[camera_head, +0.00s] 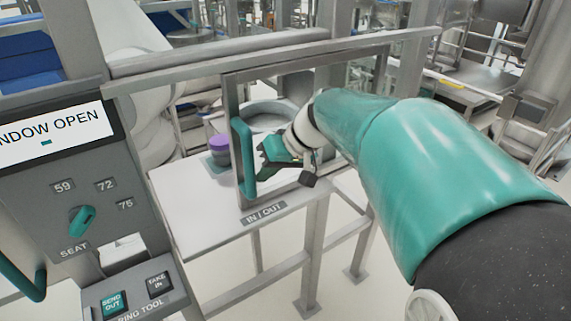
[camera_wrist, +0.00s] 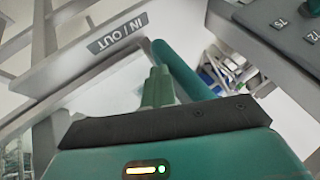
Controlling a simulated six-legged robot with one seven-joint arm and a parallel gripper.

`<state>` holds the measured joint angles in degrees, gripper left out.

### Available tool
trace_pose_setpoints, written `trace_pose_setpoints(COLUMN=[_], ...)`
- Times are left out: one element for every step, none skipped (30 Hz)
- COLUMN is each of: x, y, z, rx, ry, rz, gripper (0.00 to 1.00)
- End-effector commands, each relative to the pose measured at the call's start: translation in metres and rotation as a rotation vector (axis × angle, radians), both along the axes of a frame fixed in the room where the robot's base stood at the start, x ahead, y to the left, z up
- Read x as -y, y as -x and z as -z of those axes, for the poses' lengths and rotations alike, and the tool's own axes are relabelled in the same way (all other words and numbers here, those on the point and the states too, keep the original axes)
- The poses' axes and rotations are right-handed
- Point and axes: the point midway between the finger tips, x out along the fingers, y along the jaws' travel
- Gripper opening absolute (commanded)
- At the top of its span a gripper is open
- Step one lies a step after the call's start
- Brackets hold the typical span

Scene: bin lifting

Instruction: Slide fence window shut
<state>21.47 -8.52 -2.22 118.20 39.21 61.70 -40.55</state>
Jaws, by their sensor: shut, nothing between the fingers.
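The fence window is a grey metal frame (camera_head: 230,100) with a teal vertical bar handle (camera_head: 243,160) on its left upright. The frame stands above the shelf edge marked IN / OUT. The handle also shows in the wrist view (camera_wrist: 184,68), running diagonally just beyond my fingers. My gripper (camera_head: 264,160) is just right of the handle, in front of the window opening. Its fingers are closed together with nothing between them (camera_wrist: 158,86). The fingertips lie close beside the handle; I cannot tell whether they touch it. The panel display (camera_head: 50,137) reads "NDOW OPEN", its left end cut off.
A white shelf (camera_head: 190,205) on grey legs lies below the window. A purple-topped container (camera_head: 219,148) and a round grey basin (camera_head: 270,115) stand behind it. The control panel (camera_head: 100,215) with a teal knob (camera_head: 82,220) and buttons is at the left. Grey rails surround the opening.

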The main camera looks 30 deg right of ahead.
Motion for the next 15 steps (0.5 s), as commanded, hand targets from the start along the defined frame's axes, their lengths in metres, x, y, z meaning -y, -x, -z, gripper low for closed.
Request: trace_pose_setpoints(x=[-0.023, -0.034, -0.048, -0.059, -0.068, -0.082, -0.091, -0.1, -0.112, -0.12, -0.128, -0.137, -0.144, -0.15, -0.158], y=[0.002, 0.004, 0.005, 0.006, 0.007, 0.008, 0.009, 0.01, 0.011, 0.012, 0.013, 0.014, 0.014, 0.015, 0.016], z=[-0.001, -0.001, 0.0, -0.001, 0.0, 0.0, 0.0, 0.0, 0.0, 0.0, 0.0, 0.0, 0.0, 0.0, 0.0], rx=[0.002, 0.001, 0.002, 0.001, 0.001, 0.0, 0.002, 0.001, 0.001, 0.0, 0.001, 0.002, 0.001, 0.001, 0.001], ry=[0.0, 0.0, 0.0, 0.0, -0.001, -0.001, 0.0, 0.0, 0.0, 0.0, 0.001, 0.001, 0.0, 0.0, 0.0], rz=[-0.013, -0.014, -0.014, -0.014, -0.012, -0.013, -0.012, -0.012, -0.012, -0.011, -0.011, -0.011, -0.009, -0.009, -0.009], gripper=[0.0, 0.0, 0.0, 0.0, 0.0, 0.0, 0.0, 0.0, 0.0, 0.0, 0.0, 0.0, 0.0, 0.0, 0.0])
